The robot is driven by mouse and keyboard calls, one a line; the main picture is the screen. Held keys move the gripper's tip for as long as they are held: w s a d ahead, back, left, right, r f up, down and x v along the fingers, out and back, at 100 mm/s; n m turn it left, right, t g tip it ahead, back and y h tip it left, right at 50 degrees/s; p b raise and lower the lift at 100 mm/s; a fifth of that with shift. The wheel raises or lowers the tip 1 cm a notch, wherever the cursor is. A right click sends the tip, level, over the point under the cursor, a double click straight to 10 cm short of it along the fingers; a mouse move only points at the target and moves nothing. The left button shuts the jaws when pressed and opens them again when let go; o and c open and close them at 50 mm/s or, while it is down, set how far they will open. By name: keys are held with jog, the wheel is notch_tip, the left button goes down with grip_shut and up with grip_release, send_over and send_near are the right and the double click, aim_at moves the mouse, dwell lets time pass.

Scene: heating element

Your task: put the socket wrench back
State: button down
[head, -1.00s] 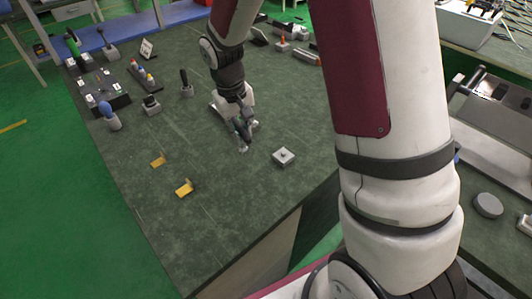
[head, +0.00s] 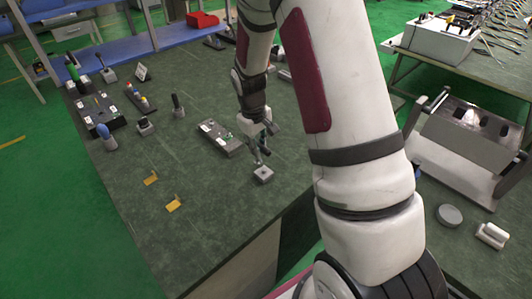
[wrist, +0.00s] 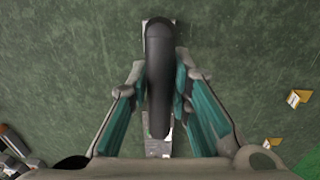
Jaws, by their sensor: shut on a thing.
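My gripper (head: 260,143) is over the right part of the green-topped table, shut on the socket wrench. In the wrist view my fingers (wrist: 160,82) close on both sides of its dark rounded handle (wrist: 159,75). In the head view the wrench (head: 261,158) is a thin dark shape pointing down. A small light-grey block (head: 263,176) is directly below it on the table. The wrench's lower end is close to the block's top; I cannot tell whether it touches or enters it. In the wrist view the handle hides most of what lies beneath.
A grey device with white plates (head: 221,139) lies left of my gripper. Two yellow brackets (head: 173,205) (head: 151,178) lie nearer. Upright tools and a black panel (head: 97,113) stand at the left. The table's front left is clear.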

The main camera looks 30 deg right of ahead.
jog(key=shift+s+d, duration=0.15)
jog(key=shift+d, duration=0.65)
jog(key=shift+d+f+p, duration=0.1)
jog(key=shift+f+p, duration=0.4)
jog(key=shift+f, duration=1.35)
jog(key=shift+f, duration=0.15)
jog(key=c, duration=1.5)
grip_release()
jog(key=shift+o, duration=0.2)
